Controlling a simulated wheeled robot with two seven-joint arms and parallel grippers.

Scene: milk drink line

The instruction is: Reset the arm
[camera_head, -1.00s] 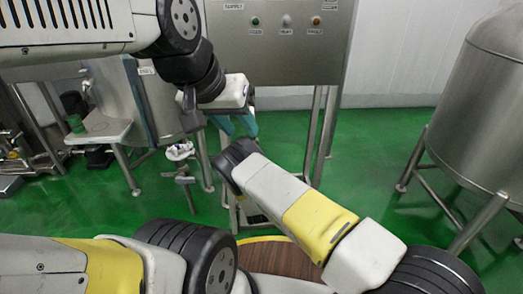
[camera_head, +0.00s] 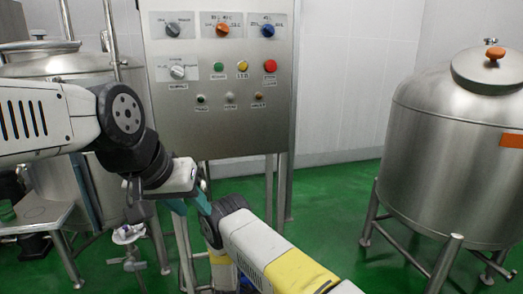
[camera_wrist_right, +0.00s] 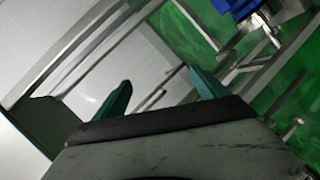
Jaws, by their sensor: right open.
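My left arm comes in from the left in the head view, and its gripper (camera_head: 190,207) hangs low in front of the metal stand, with its teal fingers apart and nothing seen between them. My right arm reaches in from the lower right, and its end is close to the left gripper; I cannot tell whether they touch. The right gripper's fingers are not clear in the head view. In the right wrist view the right gripper (camera_wrist_right: 160,90) is open, with its two teal fingers wide apart and nothing between them.
A control panel (camera_head: 225,125) with knobs and buttons stands behind the arms. A steel tank (camera_head: 440,150) on legs stands at right, another tank (camera_head: 60,68) at left. A small metal table (camera_head: 42,215) is at lower left. Green floor (camera_head: 340,215) is open between panel and right tank.

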